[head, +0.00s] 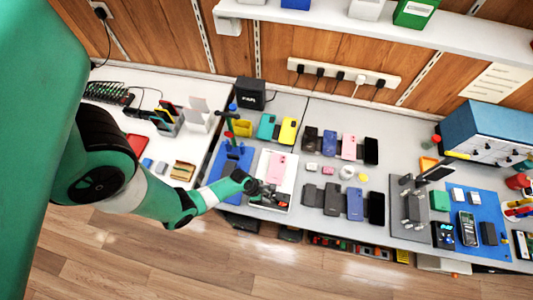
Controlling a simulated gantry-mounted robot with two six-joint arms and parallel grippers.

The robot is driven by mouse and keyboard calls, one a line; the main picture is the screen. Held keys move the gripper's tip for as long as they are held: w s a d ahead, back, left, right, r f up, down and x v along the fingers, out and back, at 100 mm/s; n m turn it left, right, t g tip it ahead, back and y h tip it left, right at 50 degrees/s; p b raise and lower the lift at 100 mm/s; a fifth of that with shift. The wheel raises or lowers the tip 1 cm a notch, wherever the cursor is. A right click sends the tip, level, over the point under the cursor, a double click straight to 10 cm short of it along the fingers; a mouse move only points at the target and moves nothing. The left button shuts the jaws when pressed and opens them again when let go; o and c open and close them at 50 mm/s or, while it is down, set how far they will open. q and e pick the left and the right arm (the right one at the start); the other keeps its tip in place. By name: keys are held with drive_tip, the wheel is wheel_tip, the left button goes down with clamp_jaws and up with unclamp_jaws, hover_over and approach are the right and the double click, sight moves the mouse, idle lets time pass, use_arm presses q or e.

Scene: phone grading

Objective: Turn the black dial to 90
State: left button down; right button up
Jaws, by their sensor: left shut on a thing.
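My left gripper (262,190) reaches in from the left and is shut at the front part of a white panel (289,163). A small dark thing, which looks like the black dial, is between its fingers and mostly hidden by them. The dial's pointer and any numbers are too small or covered to read. My right gripper is not in view.
Several phones and cases lie to the right, including a blue one (355,203). The wooden floor in front is clear.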

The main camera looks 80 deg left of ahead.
use_arm(q)
drive_tip(key=m+h, duration=0.1)
drive_tip(key=m, duration=0.1)
drive_tip(key=shift+a+m, duration=0.2)
drive_tip(key=shift+m, duration=0.2)
drive_tip(key=m, duration=0.1)
drive_tip(key=m+h+p, duration=0.1)
drive_tip(key=m, duration=0.1)
drive_tip(key=shift+w+a+r+m+g, duration=0.1)
drive_tip(key=shift+r+m+g, duration=0.05)
drive_tip(key=shift+m+g, duration=0.2)
drive_tip(key=m+g+h, duration=0.1)
drive_tip(key=m, duration=0.1)
drive_tip(key=shift+w+m+p, duration=0.1)
drive_tip(key=shift+m+p, duration=0.2)
drive_tip(key=shift+m, duration=0.05)
drive_tip(key=m, duration=0.1)
drive_tip(key=m+g, duration=0.1)
drive_tip(key=shift+w+a+f+m, duration=0.1)
drive_tip(key=shift+f+m, duration=0.15)
drive_tip(key=shift+m, duration=0.05)
drive_tip(key=shift+w+m+g+h+b, duration=0.1)
drive_tip(key=shift+m+g+h+b, duration=0.5)
drive_tip(key=shift+m, duration=1.1)
drive_tip(key=shift+m+b, duration=0.3)
